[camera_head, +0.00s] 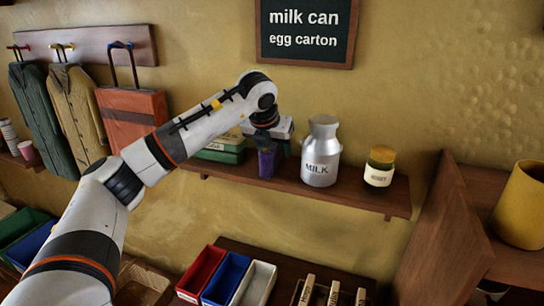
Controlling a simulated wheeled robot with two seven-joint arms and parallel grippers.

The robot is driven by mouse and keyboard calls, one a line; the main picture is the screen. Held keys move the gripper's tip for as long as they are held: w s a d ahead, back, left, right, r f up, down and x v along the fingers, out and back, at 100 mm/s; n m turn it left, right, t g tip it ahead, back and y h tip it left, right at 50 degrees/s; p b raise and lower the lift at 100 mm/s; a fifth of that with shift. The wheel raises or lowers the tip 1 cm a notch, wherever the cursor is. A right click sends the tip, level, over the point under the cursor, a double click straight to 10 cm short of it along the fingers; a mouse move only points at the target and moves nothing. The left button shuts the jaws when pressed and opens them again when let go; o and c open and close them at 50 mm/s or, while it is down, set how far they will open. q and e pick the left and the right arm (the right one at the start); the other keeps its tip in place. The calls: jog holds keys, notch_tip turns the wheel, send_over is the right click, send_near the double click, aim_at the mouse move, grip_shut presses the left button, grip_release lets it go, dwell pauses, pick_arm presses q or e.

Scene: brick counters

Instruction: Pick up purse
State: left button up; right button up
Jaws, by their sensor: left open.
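An orange bag (133,118) with a long dark strap hangs from a peg on the wall rack at the left; it looks like the purse. My left arm reaches across in front of the wall. My left gripper (267,145) points down over the shelf, far to the right of the bag. It is open, just above a small purple item (266,163) standing on the shelf. I cannot tell whether the fingers touch this item or what it is. My right gripper is out of view.
The wall shelf (345,196) also holds green boxes (222,148), a milk can (321,155) and a honey jar (379,167). Two coats hang left of the bag. Red, blue and white bins (262,284) stand below. A wooden cabinet with a yellow pot (522,205) is at right.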

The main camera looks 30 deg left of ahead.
pick_arm(q)
jog(key=shift+f, duration=0.2)
jog(key=shift+c, duration=0.4)
jog(key=c, duration=1)
